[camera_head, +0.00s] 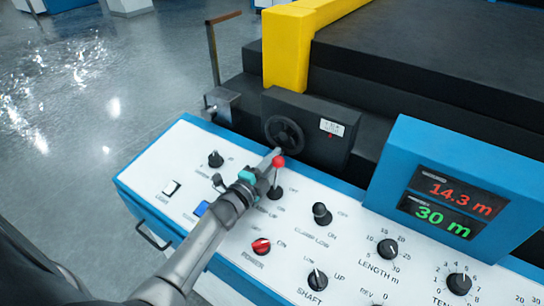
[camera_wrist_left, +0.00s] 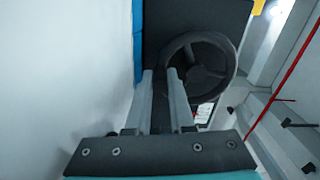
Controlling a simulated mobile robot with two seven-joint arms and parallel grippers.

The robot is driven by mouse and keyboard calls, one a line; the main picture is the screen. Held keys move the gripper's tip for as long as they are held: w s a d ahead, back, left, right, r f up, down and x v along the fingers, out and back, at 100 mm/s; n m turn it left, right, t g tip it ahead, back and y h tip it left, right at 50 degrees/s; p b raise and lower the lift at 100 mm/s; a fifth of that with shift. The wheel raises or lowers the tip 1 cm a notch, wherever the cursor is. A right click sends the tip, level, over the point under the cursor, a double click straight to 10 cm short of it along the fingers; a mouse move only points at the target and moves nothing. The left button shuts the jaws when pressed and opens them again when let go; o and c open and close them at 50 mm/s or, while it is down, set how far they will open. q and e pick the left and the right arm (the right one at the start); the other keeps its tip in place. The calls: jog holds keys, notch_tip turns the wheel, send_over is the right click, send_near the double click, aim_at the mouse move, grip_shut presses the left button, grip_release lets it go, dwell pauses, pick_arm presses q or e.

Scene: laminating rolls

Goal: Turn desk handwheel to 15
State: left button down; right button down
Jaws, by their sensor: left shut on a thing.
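The black handwheel (camera_head: 284,135) with spokes sits on the front of a dark box (camera_head: 330,151) behind the white control desk. It also shows in the left wrist view (camera_wrist_left: 206,74). A small white counter (camera_head: 332,128) is to its right; its digits are too small to read. My left gripper (camera_head: 277,153) reaches over the desk to the wheel's lower side. In the left wrist view its two fingers (camera_wrist_left: 163,78) stand close together at the wheel's left edge, with a dark part between them. It is shut on the handwheel; the exact grip is partly hidden. My right gripper is not in view.
A red-tipped lever (camera_head: 278,162) stands right beside my left gripper. Several knobs, including the length knob (camera_head: 388,248), and a red power switch (camera_head: 261,246) dot the desk. A blue display (camera_head: 444,202) reads 14.3 m and 30 m. A yellow frame (camera_head: 286,50) rises behind.

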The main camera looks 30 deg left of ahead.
pick_arm(q)
jog(key=shift+d, duration=0.1)
dwell(0.5)
jog(key=c, duration=0.8)
grip_release()
